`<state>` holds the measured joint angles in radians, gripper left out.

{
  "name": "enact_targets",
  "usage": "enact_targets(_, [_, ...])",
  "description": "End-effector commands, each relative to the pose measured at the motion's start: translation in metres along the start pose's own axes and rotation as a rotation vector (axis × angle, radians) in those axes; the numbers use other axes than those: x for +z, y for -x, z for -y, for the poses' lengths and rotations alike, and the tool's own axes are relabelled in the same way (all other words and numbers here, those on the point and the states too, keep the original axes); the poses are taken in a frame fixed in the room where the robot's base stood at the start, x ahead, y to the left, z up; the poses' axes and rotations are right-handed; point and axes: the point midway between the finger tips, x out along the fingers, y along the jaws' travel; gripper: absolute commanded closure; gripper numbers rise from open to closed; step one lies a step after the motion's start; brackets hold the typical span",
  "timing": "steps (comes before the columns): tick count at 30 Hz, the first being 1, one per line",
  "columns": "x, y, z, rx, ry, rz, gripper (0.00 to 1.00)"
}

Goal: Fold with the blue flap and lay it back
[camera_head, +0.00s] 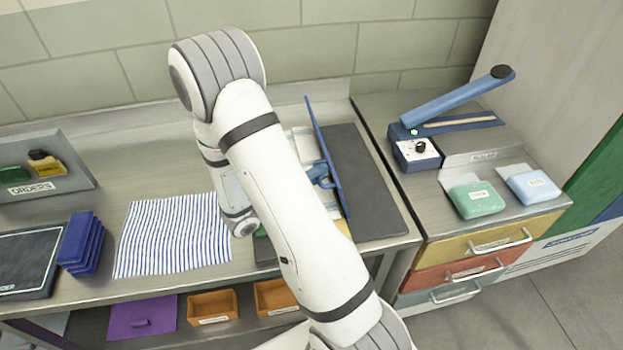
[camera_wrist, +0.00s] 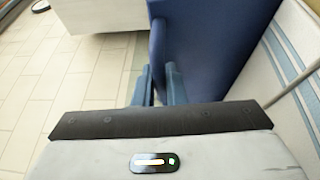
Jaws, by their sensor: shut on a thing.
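The blue flap (camera_head: 328,160) stands steeply on edge over the dark folding board (camera_head: 368,170), seen nearly edge-on in the head view. In the wrist view it is a large blue panel (camera_wrist: 215,40). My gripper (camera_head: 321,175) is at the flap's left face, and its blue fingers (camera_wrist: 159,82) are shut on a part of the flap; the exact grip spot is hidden. White cloth with blue stripes (camera_wrist: 290,50) shows beside the flap in the wrist view. My arm covers much of the board's left side in the head view.
A striped cloth (camera_head: 172,236) lies flat left of the board. Blue stacked pieces (camera_head: 82,243) and a dark tray (camera_head: 25,262) are farther left. On the right counter are a sealer with a raised blue lever (camera_head: 455,97), a green pack (camera_head: 478,199) and a light blue pack (camera_head: 533,186).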

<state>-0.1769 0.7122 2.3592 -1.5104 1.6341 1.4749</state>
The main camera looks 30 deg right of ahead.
Motion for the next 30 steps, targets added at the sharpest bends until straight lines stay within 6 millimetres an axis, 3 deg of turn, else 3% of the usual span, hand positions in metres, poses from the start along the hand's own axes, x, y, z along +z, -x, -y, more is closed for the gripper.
enact_targets(8, [0.001, -0.002, 0.0, -0.012, -0.003, 0.0, 1.0])
enact_targets(9, [0.001, -0.002, 0.0, -0.012, -0.003, 0.0, 0.89])
enact_targets(17, [0.001, -0.002, -0.001, -0.011, -0.003, 0.0, 0.68])
enact_targets(25, [0.0, 0.001, 0.0, -0.01, -0.003, -0.001, 0.68])
enact_targets(30, [-0.001, 0.021, 0.002, -0.01, -0.005, -0.004, 0.68])
